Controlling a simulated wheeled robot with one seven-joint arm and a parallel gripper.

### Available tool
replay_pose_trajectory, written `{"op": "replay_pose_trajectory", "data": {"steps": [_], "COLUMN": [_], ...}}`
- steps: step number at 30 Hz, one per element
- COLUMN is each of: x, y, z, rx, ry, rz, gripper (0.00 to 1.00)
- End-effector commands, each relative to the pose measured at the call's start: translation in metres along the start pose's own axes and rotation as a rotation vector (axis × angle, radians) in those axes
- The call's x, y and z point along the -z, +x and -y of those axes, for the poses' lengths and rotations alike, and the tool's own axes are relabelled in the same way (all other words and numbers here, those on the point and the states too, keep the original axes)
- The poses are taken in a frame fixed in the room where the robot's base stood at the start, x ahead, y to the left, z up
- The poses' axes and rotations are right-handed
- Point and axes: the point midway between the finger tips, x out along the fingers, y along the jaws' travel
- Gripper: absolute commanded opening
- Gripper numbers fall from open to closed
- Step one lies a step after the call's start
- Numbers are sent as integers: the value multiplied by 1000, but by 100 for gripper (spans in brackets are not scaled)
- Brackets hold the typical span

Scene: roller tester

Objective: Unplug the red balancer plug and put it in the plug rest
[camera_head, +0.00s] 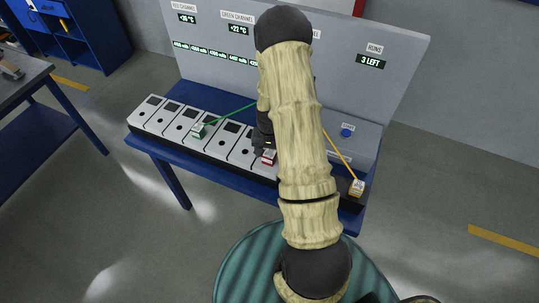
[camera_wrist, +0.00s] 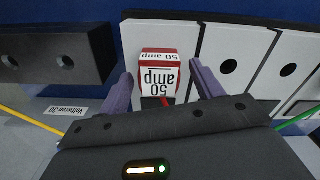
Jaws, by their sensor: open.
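The red plug (camera_wrist: 160,72) has a white top marked "50 amp", upside down in the wrist view. It sits at a white module in the row, between my gripper's fingers. In the head view the red plug (camera_head: 269,157) is partly hidden by my arm. My gripper (camera_wrist: 161,72) is open, with a finger on each side of the plug; small gaps seem to show. How deep the plug sits is hidden. A dark block with two round holes (camera_wrist: 58,55) stands at the left of the wrist view; it may be the plug rest, and its visible holes look empty.
White modules (camera_head: 172,121) line the blue table. A green plug (camera_head: 198,131) with a green cable sits in one; a yellow plug (camera_head: 356,187) with its cable is at the right end. A grey display panel (camera_head: 215,50) stands behind. A blue button (camera_head: 347,132) is right of my arm.

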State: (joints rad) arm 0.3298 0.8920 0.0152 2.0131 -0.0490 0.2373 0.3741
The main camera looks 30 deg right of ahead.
Motion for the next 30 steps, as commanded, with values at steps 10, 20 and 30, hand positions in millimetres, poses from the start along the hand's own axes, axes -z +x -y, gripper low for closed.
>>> {"op": "replay_pose_trajectory", "data": {"steps": [10, 20, 30], "x": [0, 0, 0], "y": [4, 4, 4], "z": [0, 0, 0], "rx": [0, 0, 0], "ry": [0, 0, 0], "rz": [-1, -1, -1], "gripper": [66, 54, 14]}}
